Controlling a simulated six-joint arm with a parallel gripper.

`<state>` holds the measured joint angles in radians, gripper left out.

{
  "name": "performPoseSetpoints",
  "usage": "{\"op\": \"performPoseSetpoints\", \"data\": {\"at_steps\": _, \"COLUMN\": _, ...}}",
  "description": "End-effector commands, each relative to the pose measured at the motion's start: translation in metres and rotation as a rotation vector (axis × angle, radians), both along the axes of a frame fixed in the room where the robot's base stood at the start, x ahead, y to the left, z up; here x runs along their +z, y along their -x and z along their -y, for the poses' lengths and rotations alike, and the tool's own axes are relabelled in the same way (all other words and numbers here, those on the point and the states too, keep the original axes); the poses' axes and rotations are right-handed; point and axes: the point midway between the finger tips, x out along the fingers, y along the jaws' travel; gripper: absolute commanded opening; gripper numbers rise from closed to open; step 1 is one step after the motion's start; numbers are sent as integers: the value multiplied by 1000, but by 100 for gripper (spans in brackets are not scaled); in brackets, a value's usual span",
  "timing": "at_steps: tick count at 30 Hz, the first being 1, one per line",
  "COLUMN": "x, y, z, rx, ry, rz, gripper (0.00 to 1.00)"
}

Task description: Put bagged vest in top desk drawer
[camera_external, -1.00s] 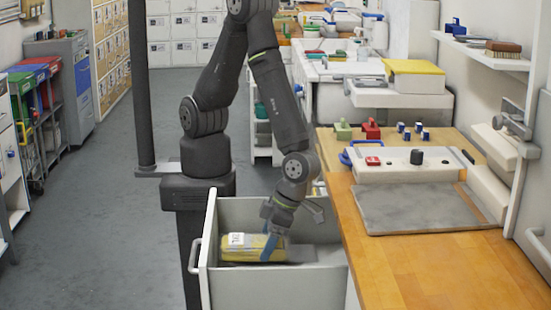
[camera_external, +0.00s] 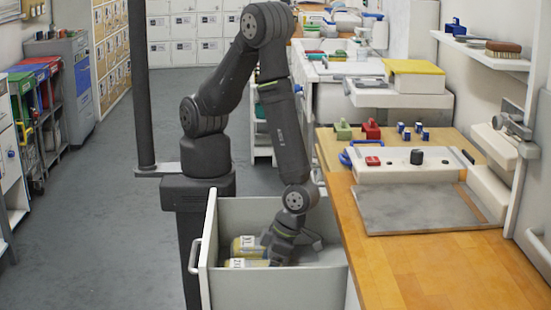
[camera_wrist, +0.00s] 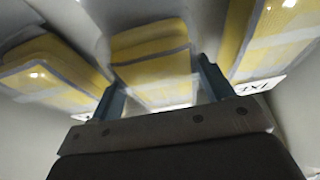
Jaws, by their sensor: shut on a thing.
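The top desk drawer (camera_external: 280,292) is pulled open beside the bench. Two yellow bagged vests with white labels show in it, a farther one (camera_external: 246,245) and a nearer one (camera_external: 245,263). My gripper (camera_external: 275,258) is down inside the drawer at their right ends. In the wrist view, its two blue-grey fingers (camera_wrist: 161,84) are shut on a middle bagged vest (camera_wrist: 152,50). Another bagged vest (camera_wrist: 45,65) lies to the left and one more (camera_wrist: 272,35) to the right, close to the right finger. In the outside view, my gripper hides the vests' right ends.
The wooden bench (camera_external: 425,265) stands close to the drawer's right side, with a grey mat (camera_external: 420,208) on it. The drawer's walls surround my gripper. The floor (camera_external: 100,240) left of the drawer is clear.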

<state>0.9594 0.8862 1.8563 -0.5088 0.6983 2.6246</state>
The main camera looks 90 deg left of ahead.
Motion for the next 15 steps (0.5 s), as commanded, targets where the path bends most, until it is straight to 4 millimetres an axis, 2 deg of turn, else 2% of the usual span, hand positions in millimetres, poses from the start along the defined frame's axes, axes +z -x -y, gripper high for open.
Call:
{"op": "performPoseSetpoints", "data": {"at_steps": 3, "x": -3, "y": 0, "z": 0, "rx": 0, "ry": 0, "rz": 0, "gripper": 48}}
{"op": "performPoseSetpoints", "data": {"at_steps": 4, "x": -3, "y": 0, "z": 0, "rx": 0, "ry": 0, "rz": 0, "gripper": 79}}
{"op": "performPoseSetpoints", "data": {"at_steps": 6, "x": -3, "y": 0, "z": 0, "rx": 0, "ry": 0, "rz": 0, "gripper": 93}}
{"op": "performPoseSetpoints", "data": {"at_steps": 15, "x": -2, "y": 0, "z": 0, "rx": 0, "ry": 0, "rz": 0, "gripper": 95}}
